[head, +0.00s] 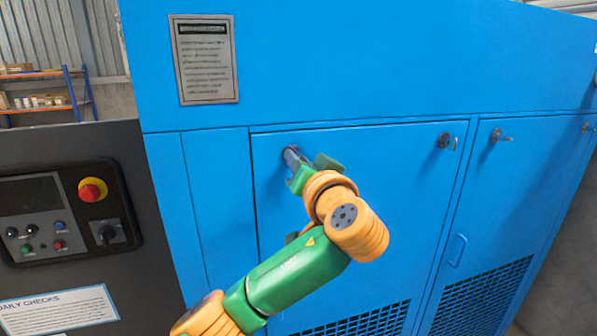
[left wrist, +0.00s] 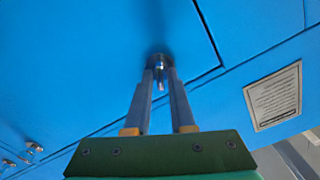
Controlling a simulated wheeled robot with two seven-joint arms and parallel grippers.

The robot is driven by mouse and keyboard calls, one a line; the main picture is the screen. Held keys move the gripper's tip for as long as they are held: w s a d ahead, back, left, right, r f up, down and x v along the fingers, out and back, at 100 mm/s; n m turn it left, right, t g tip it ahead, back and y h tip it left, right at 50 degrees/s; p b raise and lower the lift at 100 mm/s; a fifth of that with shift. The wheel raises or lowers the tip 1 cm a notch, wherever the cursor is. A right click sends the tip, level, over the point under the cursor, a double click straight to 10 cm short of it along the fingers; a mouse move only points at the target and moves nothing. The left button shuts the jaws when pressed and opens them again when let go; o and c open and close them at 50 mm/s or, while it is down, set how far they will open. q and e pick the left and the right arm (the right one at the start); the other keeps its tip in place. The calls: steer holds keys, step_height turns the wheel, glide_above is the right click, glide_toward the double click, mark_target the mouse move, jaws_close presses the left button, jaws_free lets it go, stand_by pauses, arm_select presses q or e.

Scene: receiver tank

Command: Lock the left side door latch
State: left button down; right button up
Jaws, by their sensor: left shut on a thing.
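The blue left side door (head: 380,200) of the cabinet looks flush in its frame. Its left latch, near the door's upper left corner, is mostly hidden by my left gripper (head: 290,156) in the head view. In the left wrist view the latch (left wrist: 159,60) is a small round metal piece with a short handle between the tips of my left gripper (left wrist: 159,72). The fingers are closed on it. A second latch (head: 446,141) sits at the door's upper right. My right gripper is not in view.
The neighbouring blue door (head: 520,200) has latches (head: 498,136) near its top and a pull handle (head: 458,250). A dark control panel (head: 60,215) with a red button (head: 92,190) stands at the left. A grey plate (head: 204,60) is above the door.

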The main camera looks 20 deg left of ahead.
arm_select(q)
steer(key=m, duration=1.2)
steer(key=shift+f, duration=0.1)
steer(key=shift+m, duration=0.3)
stand_by(0.3)
steer(key=c, duration=0.9)
jaws_free()
steer(key=shift+w+d, duration=0.1)
steer(key=shift+c, duration=0.2)
steer(key=shift+f, duration=0.1)
steer(key=b+v, duration=0.3)
steer(key=v, duration=0.4)
